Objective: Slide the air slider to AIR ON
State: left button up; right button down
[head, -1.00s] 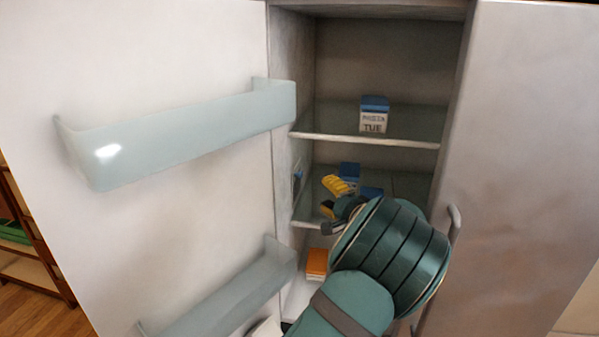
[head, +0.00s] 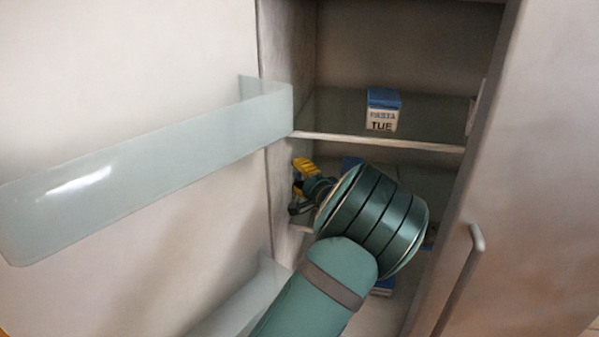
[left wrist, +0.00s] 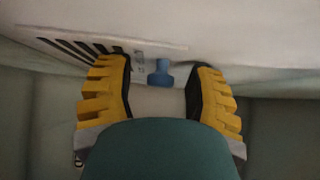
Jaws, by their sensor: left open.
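The air slider's blue knob (left wrist: 160,72) shows in the left wrist view on a pale panel (left wrist: 90,25) on the cabinet's inner wall. The panel has dark slanted vent stripes and small, unreadable marks. My left gripper (left wrist: 160,82) is open, with one yellow finger on each side of the knob and a gap visible on both sides. In the head view, my left gripper (head: 302,185) is at the left inner wall, below the upper shelf; the knob cannot be made out there. My right gripper is not in view.
A blue-topped carton marked TUE (head: 382,112) stands on the upper glass shelf (head: 430,125). More blue items are partly hidden behind my arm. The open left door carries a clear bin (head: 150,175). The right door (head: 540,170) with its handle (head: 470,260) borders the opening.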

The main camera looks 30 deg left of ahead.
pick_arm(q)
grip_shut()
jog(key=w+a+b, duration=0.1)
jog(key=w+b, duration=0.1)
jog(key=w, duration=0.5)
jog(key=shift+a+b, duration=0.35)
jog(key=shift+a, duration=0.05)
jog(key=shift+r, duration=0.1)
grip_release()
jog(key=shift+w, duration=0.15)
